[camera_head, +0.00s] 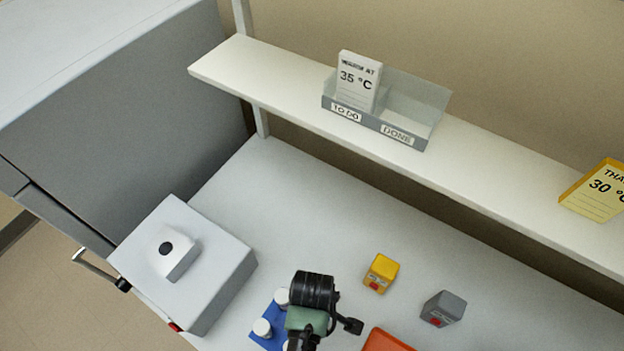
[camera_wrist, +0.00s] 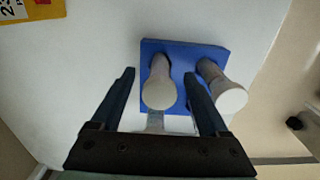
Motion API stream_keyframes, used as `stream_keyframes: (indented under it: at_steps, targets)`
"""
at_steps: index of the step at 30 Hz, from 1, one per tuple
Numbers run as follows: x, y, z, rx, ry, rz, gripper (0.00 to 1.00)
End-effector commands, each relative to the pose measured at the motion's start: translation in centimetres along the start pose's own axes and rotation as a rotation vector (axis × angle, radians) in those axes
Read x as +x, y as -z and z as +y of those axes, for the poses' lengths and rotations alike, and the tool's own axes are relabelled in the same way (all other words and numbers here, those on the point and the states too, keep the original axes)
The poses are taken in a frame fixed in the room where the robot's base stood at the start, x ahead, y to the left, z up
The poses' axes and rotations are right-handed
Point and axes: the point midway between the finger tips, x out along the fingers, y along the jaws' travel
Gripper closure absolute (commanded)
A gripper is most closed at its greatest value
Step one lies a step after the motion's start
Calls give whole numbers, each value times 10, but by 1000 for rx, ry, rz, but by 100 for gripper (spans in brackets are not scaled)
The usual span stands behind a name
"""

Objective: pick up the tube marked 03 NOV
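A blue rack (camera_wrist: 185,50) holds upright tubes with pale round caps; it also shows in the head view (camera_head: 256,341). In the wrist view one tube (camera_wrist: 160,92) stands between the spread fingers of my gripper (camera_wrist: 160,76), with gaps on both sides. A second tube (camera_wrist: 228,98) stands just right of the right finger. In the head view white caps show at the rack, one at the back (camera_head: 281,296) and one at the left (camera_head: 262,327). My arm covers part of the rack there. No 03 NOV marking is readable on any tube.
A grey box device (camera_head: 215,275) stands left of the rack. A yellow block (camera_head: 381,273), a grey block (camera_head: 443,309) and an orange thing (camera_head: 385,341) are to the right. A shelf (camera_head: 285,90) with a card holder (camera_head: 410,135) runs behind. The bench between is clear.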

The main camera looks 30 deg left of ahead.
Motion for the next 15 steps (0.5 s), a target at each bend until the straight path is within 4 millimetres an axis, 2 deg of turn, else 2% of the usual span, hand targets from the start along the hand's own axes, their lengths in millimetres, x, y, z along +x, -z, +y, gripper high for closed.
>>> stream_keyframes:
  at_steps: [1,2,12,15]
  targets:
    - [0,0,0,0,0,0,31]
    - [0,0,0,0,0,0,36]
    - [0,0,0,0,0,0,97]
    - [0,0,0,0,0,0,100]
